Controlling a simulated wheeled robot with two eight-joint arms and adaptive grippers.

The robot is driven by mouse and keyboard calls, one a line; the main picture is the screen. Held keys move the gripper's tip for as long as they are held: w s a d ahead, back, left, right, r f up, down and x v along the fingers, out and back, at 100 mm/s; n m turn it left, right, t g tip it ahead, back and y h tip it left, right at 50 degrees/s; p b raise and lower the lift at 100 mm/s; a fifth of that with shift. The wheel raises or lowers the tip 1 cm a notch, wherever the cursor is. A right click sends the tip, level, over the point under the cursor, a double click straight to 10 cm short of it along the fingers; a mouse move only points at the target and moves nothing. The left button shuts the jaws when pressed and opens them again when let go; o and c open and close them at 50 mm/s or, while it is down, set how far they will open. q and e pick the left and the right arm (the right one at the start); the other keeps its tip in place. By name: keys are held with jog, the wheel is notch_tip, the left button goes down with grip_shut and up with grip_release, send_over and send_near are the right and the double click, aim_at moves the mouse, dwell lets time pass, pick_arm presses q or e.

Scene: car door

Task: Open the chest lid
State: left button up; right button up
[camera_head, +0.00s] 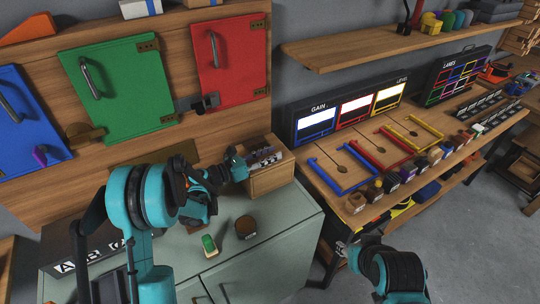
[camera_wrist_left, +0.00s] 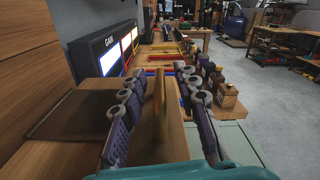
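A wooden chest (camera_head: 272,178) stands at the back right corner of the grey-green cabinet top. My left gripper (camera_head: 240,165) is at its upper left side. In the left wrist view the fingers of my left gripper (camera_wrist_left: 158,95) are spread apart over a wooden surface. An upright wooden, gold-brown bar (camera_wrist_left: 161,103) shows between them, with gaps on both sides. Whether this bar belongs to the chest lid I cannot tell. The gripper and arm hide part of the chest. My right arm shows at the lower right, its gripper (camera_head: 347,248) only partly visible, away from the chest.
Blue, green (camera_head: 118,88) and red (camera_head: 230,55) doors are on the wooden wall panel. A green-yellow block (camera_head: 209,244) and a brown object (camera_head: 245,227) lie on the cabinet. A bench with coloured frames (camera_head: 375,158) and small jars is to the right.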

pick_arm(q)
grip_shut()
jog(key=shift+w+a+r+n+p, duration=0.15)
jog(key=shift+w+r+n+p, duration=0.1)
jog(key=shift+r+n, duration=0.25)
jog(key=shift+w+a+r+n+p, duration=0.1)
jog(key=shift+a+r+n+p, duration=0.1)
jog(key=shift+r+n, duration=0.3)
jog(key=shift+w+a+r+n+p, duration=0.15)
jog(key=shift+w+r+n+p, duration=0.15)
jog(key=shift+r+n, duration=0.25)
jog(key=shift+w+a+r+n+p, duration=0.15)
jog(key=shift+w+r+n, duration=0.1)
jog(key=shift+r+n, duration=0.3)
jog(key=shift+w+a+r+n+p, duration=0.35)
jog(key=shift+w+r+n, duration=0.25)
jog(key=shift+r+n, duration=0.25)
jog(key=shift+w+a+r, duration=0.35)
jog(key=shift+w+r, duration=0.1)
jog(key=shift+r, duration=0.05)
grip_release()
